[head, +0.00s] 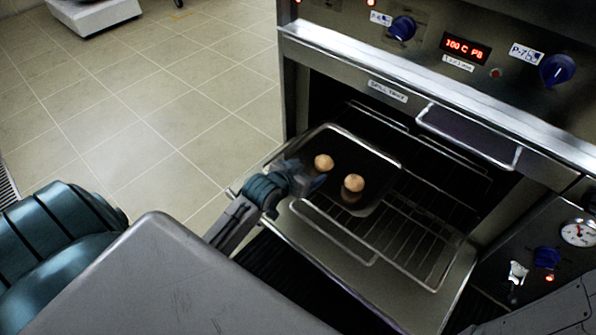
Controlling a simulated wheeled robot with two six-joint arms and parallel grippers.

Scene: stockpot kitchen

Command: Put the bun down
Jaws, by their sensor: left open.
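Two round, light-brown buns sit in a dark tray (378,153) at the oven. One bun (323,162) is toward the tray's left side, and the other bun (353,183) is nearer and to the right. My left gripper (313,182) is at the tray's near left edge, close to both buns. It is open, and no bun shows between its fingers. The fingertips are dark and small, so whether they touch a bun or the tray is unclear. My right gripper does not show.
The oven's wire rack (415,240) extends to the right of the tray, with bare bars. A gauge (578,232) is at the right. Tiled floor (170,100) is open at the left.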

